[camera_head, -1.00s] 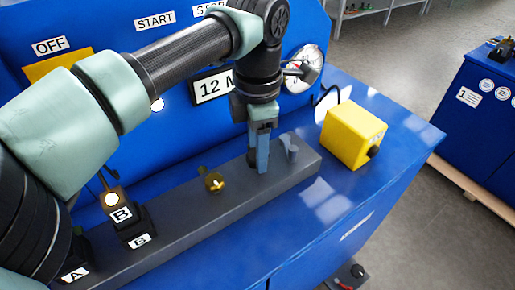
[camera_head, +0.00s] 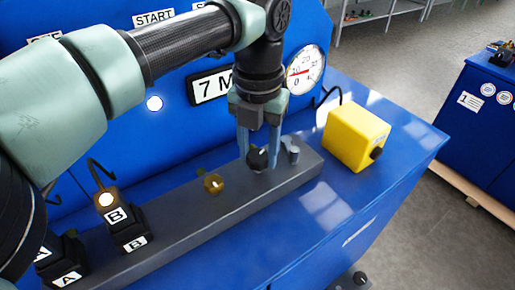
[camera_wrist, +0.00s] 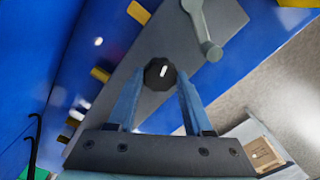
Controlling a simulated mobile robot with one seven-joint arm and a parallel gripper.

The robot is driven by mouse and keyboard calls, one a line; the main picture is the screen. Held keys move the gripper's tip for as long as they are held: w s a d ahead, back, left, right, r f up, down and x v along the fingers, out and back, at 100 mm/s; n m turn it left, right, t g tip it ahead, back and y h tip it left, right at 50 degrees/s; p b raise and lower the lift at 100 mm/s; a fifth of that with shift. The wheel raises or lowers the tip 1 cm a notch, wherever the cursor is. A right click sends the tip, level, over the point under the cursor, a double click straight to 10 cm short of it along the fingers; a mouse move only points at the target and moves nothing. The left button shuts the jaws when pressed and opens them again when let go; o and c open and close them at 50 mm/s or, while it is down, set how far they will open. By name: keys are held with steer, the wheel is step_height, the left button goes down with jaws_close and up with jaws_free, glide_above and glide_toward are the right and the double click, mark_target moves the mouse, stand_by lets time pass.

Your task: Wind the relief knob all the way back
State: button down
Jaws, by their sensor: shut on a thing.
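The relief knob (camera_head: 258,160) is a black faceted knob with a white mark, on the dark grey manifold block (camera_head: 180,222). In the wrist view the knob (camera_wrist: 160,73) sits between the two blue fingers. My gripper (camera_head: 259,157) points down, with one finger on each side of the knob, shut on it; the wrist view also shows my gripper (camera_wrist: 160,85) there. The display (camera_head: 212,86) reads 7, with its unit partly hidden by my arm. The round gauge (camera_head: 306,70) has a red needle.
A yellow box (camera_head: 355,138) is on the blue bench further right. Block B (camera_head: 122,222) is at the left.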

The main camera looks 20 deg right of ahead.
mark_target(258, 155)
steer(key=shift+n, duration=1.1)
steer(key=shift+c, duration=1.5)
jaws_free()
step_height(258, 155, up, 13)
steer(key=shift+b, duration=0.45)
